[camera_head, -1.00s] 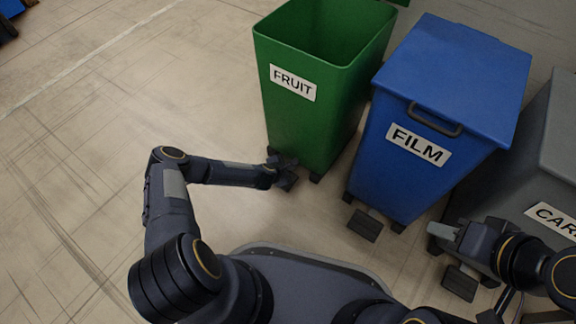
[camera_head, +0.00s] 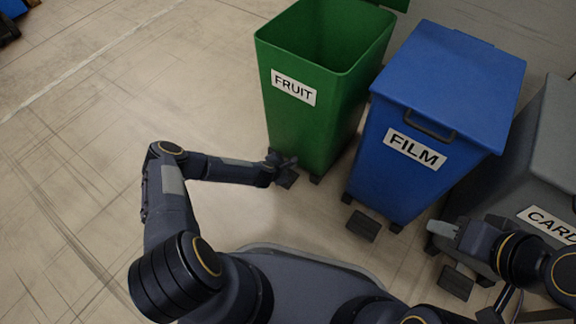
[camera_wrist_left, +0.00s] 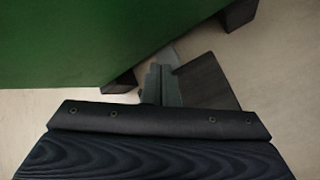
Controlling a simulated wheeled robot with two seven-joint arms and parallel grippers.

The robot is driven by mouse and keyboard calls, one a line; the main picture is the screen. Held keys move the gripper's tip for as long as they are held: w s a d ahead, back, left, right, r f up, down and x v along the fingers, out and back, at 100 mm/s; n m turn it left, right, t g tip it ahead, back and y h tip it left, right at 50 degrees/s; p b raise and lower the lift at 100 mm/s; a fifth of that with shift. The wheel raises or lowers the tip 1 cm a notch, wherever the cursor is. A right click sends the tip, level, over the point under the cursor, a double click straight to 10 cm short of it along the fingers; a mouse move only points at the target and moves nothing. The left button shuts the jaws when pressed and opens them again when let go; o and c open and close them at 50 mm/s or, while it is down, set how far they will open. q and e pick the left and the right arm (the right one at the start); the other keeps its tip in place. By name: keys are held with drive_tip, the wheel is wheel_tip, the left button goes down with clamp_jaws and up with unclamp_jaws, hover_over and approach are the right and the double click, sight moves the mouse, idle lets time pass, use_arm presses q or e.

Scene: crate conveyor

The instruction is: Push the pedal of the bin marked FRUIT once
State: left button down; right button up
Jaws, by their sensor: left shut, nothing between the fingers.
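The green bin marked FRUIT (camera_head: 318,110) stands at the top middle of the head view with its lid open. Its dark pedal (camera_head: 287,179) sticks out at the front of its base. My left gripper (camera_head: 279,163) is at the pedal, and its fingers partly cover it. In the left wrist view the shut, empty fingers (camera_wrist_left: 161,84) lie over the left part of the pedal (camera_wrist_left: 208,82), near the green bin wall (camera_wrist_left: 75,40). I cannot tell how firmly they touch. My right gripper (camera_head: 444,232) is at the lower right; its finger gap is not clear.
A blue bin marked FILM (camera_head: 440,90), lid shut, stands right of the green bin, with its own pedal (camera_head: 363,226) in front. A grey bin with a partly hidden label (camera_head: 548,165) is at the right edge. The floor at left is clear.

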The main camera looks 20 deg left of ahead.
use_arm(q)
drive_tip(key=shift+w+r, duration=0.1)
drive_tip(key=shift+r, duration=0.05)
drive_tip(key=shift+d, duration=0.1)
drive_tip(key=shift+r, duration=0.2)
wheel_tip(320, 180, up, 5)
drive_tip(key=p, duration=0.3)
drive_tip(key=shift+w+f+p, duration=0.1)
drive_tip(key=shift+p, duration=0.25)
drive_tip(key=shift+f, duration=0.1)
idle(0.4)
